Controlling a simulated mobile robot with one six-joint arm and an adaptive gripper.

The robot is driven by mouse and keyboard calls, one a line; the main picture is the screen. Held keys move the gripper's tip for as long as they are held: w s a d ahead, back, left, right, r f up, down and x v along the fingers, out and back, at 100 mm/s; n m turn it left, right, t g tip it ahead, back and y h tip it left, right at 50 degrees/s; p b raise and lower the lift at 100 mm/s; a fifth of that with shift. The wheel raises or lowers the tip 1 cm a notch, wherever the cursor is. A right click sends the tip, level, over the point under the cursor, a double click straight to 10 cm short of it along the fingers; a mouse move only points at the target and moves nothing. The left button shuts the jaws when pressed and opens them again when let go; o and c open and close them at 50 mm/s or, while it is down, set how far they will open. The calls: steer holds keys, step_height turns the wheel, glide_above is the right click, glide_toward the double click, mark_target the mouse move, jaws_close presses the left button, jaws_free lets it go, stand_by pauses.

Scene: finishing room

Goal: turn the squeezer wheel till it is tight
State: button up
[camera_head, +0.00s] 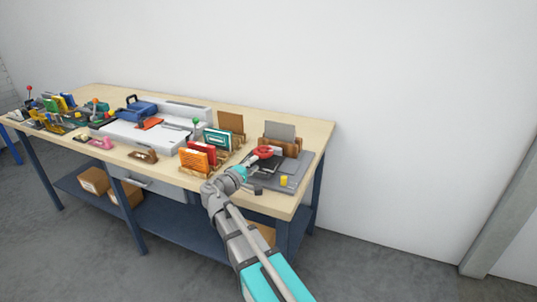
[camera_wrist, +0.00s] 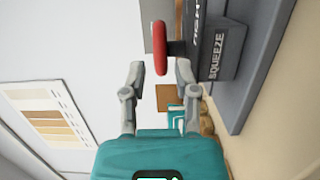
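The red squeezer wheel (camera_head: 263,152) sits on top of the dark squeezer (camera_head: 266,167) at the right end of the bench. In the wrist view the wheel (camera_wrist: 160,47) is seen nearly edge-on, joined by a dark shaft to a block marked "SQUEEZE" (camera_wrist: 214,66). My gripper (camera_wrist: 160,70) is open, one finger on each side of the wheel's near edge, with visible gaps on both sides. In the head view my gripper (camera_head: 250,163) is at the squeezer's left, close to the wheel. Whether the fingertips overlap the rim in depth is unclear.
The squeezer stands on a grey base (camera_head: 293,181) with a small yellow piece (camera_head: 284,181). Racks with orange and red folders (camera_head: 194,160) stand left of my gripper. A wooden holder with a grey panel (camera_head: 280,131) is behind the squeezer. The wall (camera_head: 420,130) is bare.

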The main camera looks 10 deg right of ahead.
mark_target(269, 151)
steer(key=shift+x, duration=4.3)
jaws_close()
